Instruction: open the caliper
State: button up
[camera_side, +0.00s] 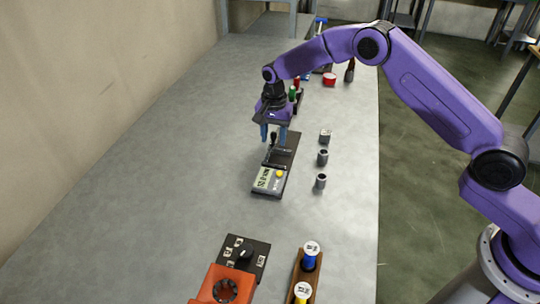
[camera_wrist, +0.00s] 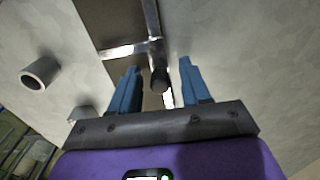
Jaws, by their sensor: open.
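The caliper shows as bright metal bars (camera_wrist: 130,49) on a dark base in the wrist view. In the side view its dark board (camera_side: 287,143) lies on the grey table, with a display unit (camera_side: 263,180) with a yellow button at the near end. A dark upright knob (camera_wrist: 159,80) stands on the caliper. My gripper (camera_side: 273,140) points down over the caliper. Its two blue fingers are apart, one on each side of the knob, also in the wrist view (camera_wrist: 159,68). Gaps show between the knob and both fingers there. Part of the caliper is hidden behind my gripper.
A dark dial panel (camera_side: 243,256), an orange device (camera_side: 222,287) and a wooden rack with bottles (camera_side: 308,272) are at the front. A red container (camera_side: 329,79) is farther back. The table left of the caliper is clear.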

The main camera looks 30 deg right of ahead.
aim_at(274, 133)
dwell(0.3)
jog(key=shift+r, duration=3.5)
